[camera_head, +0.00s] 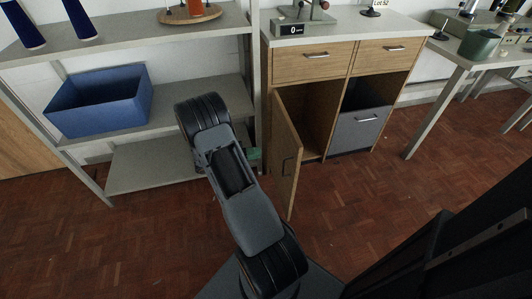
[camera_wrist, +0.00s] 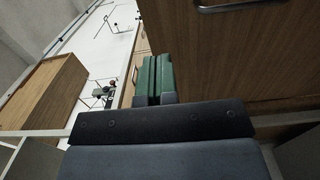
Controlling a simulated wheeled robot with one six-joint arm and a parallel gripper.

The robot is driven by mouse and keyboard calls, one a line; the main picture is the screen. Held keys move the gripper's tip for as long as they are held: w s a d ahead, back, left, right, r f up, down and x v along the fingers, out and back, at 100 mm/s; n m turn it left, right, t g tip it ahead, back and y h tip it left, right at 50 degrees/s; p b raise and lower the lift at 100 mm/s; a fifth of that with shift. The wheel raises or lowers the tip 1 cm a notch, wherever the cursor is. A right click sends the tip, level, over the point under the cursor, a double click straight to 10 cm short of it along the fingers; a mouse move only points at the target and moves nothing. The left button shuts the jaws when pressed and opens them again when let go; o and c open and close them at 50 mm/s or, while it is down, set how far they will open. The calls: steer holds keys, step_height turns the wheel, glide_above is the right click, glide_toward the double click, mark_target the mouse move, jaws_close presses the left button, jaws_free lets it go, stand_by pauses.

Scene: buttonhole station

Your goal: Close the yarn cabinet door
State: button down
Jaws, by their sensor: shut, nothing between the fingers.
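The yarn cabinet (camera_head: 312,62) is a light wooden unit with a pale top. Its lower left door (camera_head: 286,150) stands wide open, swung out toward me, with a handle on its left face. In the wrist view a large brown panel, which looks like the door (camera_wrist: 235,65), fills the right side, with a metal handle at the top edge. My gripper (camera_head: 254,154) is mostly hidden behind my arm, left of the door on its outer side. In the wrist view its green fingers (camera_wrist: 153,78) are together and empty, close beside the panel; I cannot tell whether they touch it.
A grey shelf unit (camera_head: 190,119) with a blue bin (camera_head: 100,103) stands left of the cabinet, close to my arm. A grey drawer (camera_head: 355,131) fills the cabinet's lower right. A table (camera_head: 440,75) stands at right. The parquet floor before the door is clear.

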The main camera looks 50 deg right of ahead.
mark_target(295, 146)
steer(key=b+x, duration=0.1)
steer(key=x, duration=1.1)
steer(key=shift+s+d, duration=0.15)
steer(key=shift+d, duration=0.1)
